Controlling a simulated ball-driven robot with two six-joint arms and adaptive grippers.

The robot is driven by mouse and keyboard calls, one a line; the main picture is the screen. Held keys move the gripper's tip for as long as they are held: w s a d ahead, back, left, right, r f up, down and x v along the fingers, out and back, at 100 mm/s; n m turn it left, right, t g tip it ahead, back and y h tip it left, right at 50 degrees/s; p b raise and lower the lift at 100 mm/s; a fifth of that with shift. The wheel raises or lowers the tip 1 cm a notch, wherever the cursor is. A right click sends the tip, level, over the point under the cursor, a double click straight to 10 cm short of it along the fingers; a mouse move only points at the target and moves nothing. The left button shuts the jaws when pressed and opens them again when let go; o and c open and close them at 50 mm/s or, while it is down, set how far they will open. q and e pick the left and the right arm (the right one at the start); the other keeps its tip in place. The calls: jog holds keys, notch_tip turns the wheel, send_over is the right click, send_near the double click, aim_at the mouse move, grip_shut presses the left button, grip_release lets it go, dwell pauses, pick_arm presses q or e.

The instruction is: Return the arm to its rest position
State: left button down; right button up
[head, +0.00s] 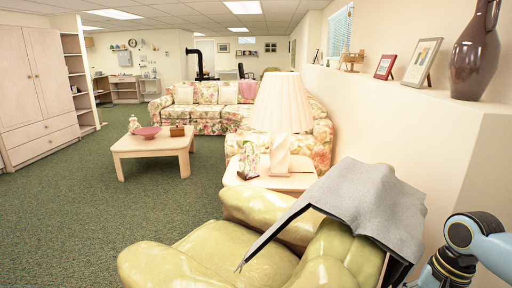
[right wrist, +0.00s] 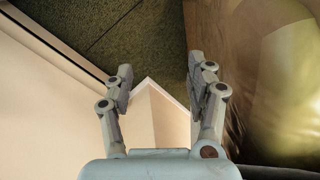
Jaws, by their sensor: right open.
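My right gripper (right wrist: 160,75) shows in the right wrist view with its two fingers spread apart and nothing between them. Beyond the fingers are a pale wall corner and dark green carpet (right wrist: 145,35). In the head view, part of my right arm (head: 470,245) shows at the lower right, beside the wall and to the right of the armchair; its gripper is hidden or outside that view. My left arm and gripper are not in view.
A green armchair (head: 215,250) with a grey cloth (head: 365,200) draped over its back stands close in front. Behind it are a side table with a lamp (head: 283,105), a coffee table (head: 150,145) and a floral sofa (head: 205,118). A wall ledge holds a brown vase (head: 475,55). Carpet at left is clear.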

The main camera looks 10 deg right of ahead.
jog(key=s+a+f+b, duration=0.1)
jog(key=s+f+b, duration=0.1)
jog(key=s+f, duration=0.5)
jog(key=s+a+f+n+g+b, duration=0.1)
jog(key=s+f+b, duration=0.15)
jog(key=f, duration=0.85)
jog(key=s+a+f+b, duration=0.1)
jog(key=s+f+b, duration=0.1)
jog(key=s+f, duration=0.5)
pick_arm(q)
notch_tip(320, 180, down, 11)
jog(key=b, duration=0.3)
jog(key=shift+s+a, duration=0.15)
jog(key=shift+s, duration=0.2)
pick_arm(e)
jog(key=s+a+f+n+h, duration=0.1)
jog(key=s+a+f+n, duration=0.2)
jog(key=s+f+n, duration=0.2)
jog(key=s+a+f+n+t+h, duration=0.1)
jog(key=s+a+f+n, duration=0.2)
jog(key=s+f, duration=0.8)
jog(key=s+n, duration=0.1)
jog(key=n, duration=0.1)
jog(key=shift+s+f+n+h, duration=0.2)
jog(key=shift+f+n+h, duration=0.1)
jog(key=shift+f+n, duration=0.1)
